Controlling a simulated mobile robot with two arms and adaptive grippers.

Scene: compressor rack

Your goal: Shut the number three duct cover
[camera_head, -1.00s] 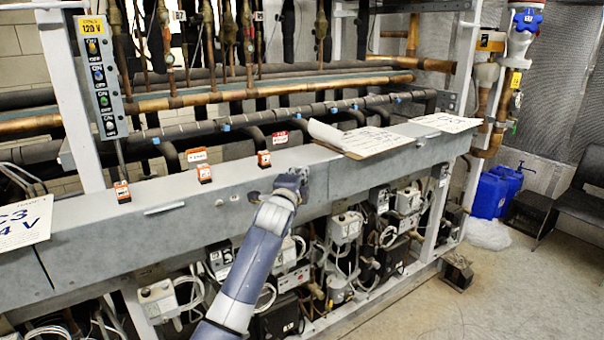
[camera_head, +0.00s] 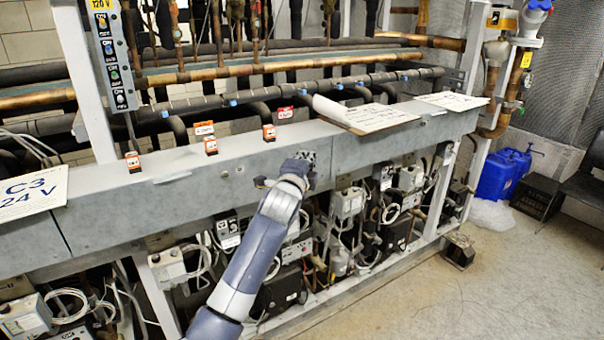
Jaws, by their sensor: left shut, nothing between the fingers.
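The grey metal duct (camera_head: 190,195) runs along the rack in several sections, with a seam near my gripper and another at the left. All its visible covers look closed or nearly so. I cannot tell for certain which is number three; a paper marked C3 24 V (camera_head: 32,193) lies on the left section. My left gripper (camera_head: 296,172) is shut and empty, in front of the duct's front face just left of the right seam. I cannot tell whether it touches the metal. The gripper hides part of the face. My right gripper is not in view.
Orange-and-white switches (camera_head: 211,146) stand along the duct's top edge. A clipboard with paper (camera_head: 365,114) and another sheet (camera_head: 452,101) lie on it farther right. Control boxes and cables (camera_head: 350,203) fill the space below.

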